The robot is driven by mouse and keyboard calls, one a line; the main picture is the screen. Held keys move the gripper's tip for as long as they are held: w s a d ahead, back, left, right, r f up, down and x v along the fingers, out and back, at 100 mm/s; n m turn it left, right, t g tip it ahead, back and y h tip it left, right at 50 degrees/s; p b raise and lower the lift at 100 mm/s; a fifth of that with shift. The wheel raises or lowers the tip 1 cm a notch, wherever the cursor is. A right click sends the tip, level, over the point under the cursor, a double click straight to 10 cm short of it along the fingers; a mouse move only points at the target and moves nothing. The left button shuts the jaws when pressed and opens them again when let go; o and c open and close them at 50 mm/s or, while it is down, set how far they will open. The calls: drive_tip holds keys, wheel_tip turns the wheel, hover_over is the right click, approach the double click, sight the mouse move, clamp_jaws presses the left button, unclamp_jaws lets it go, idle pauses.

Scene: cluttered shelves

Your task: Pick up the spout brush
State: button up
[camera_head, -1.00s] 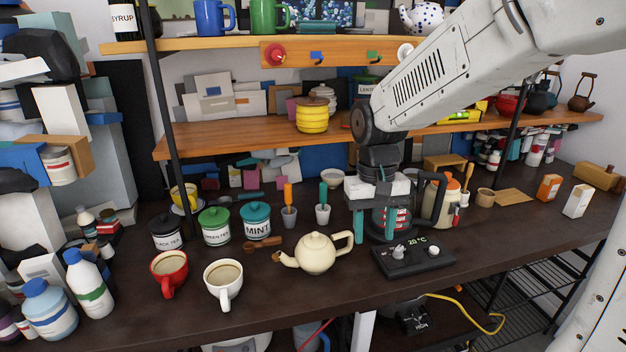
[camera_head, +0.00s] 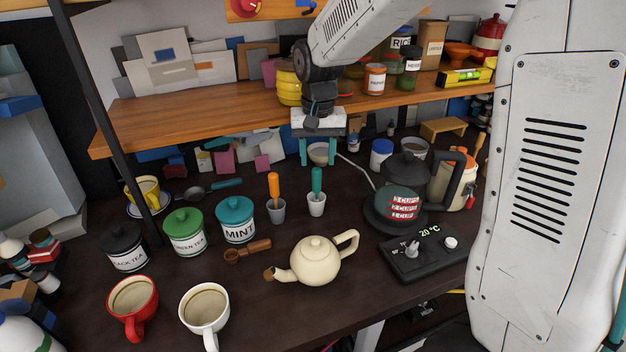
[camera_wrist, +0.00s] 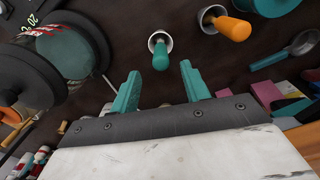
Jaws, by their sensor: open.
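A cream teapot (camera_head: 315,262) stands in front of the cups. The dark kettle (camera_head: 403,190) is close on the right. Lidded jars, including the mint jar (camera_head: 236,218), stand left. The wooden shelf (camera_head: 190,115) runs behind. A ladle (camera_head: 200,192) lies at back left.

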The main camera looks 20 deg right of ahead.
sight(317, 181)
wheel_tip(317, 181, down, 8)
drive_tip(key=shift+a+r, duration=0.1)
idle(0.4)
drive_tip(key=shift+c, duration=0.4)
clamp_jaws()
